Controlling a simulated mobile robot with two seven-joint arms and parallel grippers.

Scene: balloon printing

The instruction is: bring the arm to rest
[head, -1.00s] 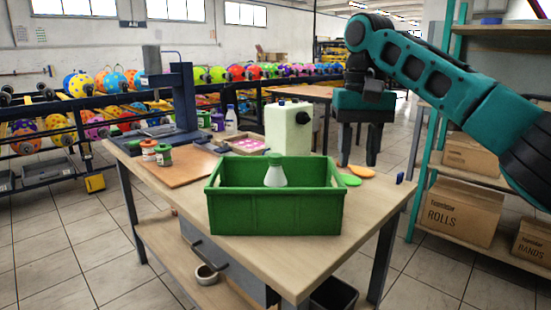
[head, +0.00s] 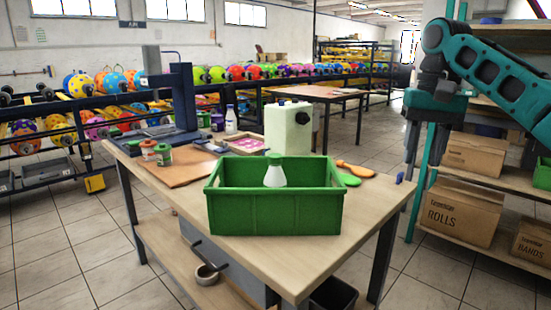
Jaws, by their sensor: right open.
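My right gripper (head: 424,150) hangs at the right of the head view, fingers pointing down, open and empty. It is beyond the right edge of the workbench (head: 290,265), in front of the shelf unit. My teal right arm (head: 495,75) comes in from the right edge, bent at the top. My left gripper is not in view.
A green crate (head: 275,215) with a white, green-capped bottle (head: 275,174) stands on the bench. Behind it is a pale green box-shaped device (head: 288,128). Orange and green paddles lie at the right. Shelves with cartons (head: 460,213) stand close to my right arm.

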